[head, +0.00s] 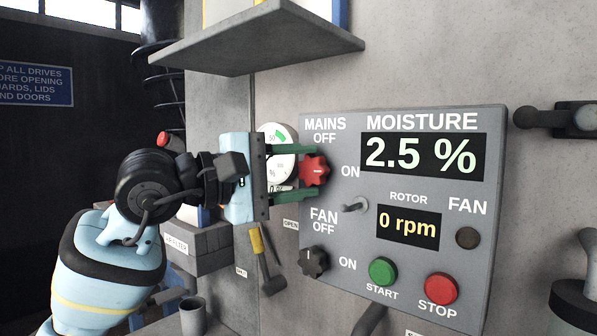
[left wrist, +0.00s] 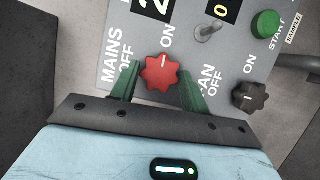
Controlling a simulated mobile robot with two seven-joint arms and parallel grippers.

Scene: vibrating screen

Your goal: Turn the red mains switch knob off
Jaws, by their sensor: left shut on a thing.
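The red mains switch knob (head: 314,170) is on the left edge of the grey control panel (head: 440,118), below the MAINS OFF label. It also shows in the left wrist view (left wrist: 160,73), where its white mark points toward ON. My left gripper (head: 309,172) reaches it from the left, its green fingers above and below the knob. In the left wrist view my left gripper (left wrist: 160,88) has a finger on each side of the knob, shut on it. The fingertips' contact is partly hidden. My right gripper is in neither view.
The black fan knob (head: 313,262) is below the red one, with a toggle switch (head: 355,204) nearby. Green start (head: 382,271) and red stop (head: 441,288) buttons are lower right. A shelf (head: 258,42) juts out above my left gripper. A round gauge (head: 275,140) is behind the fingers.

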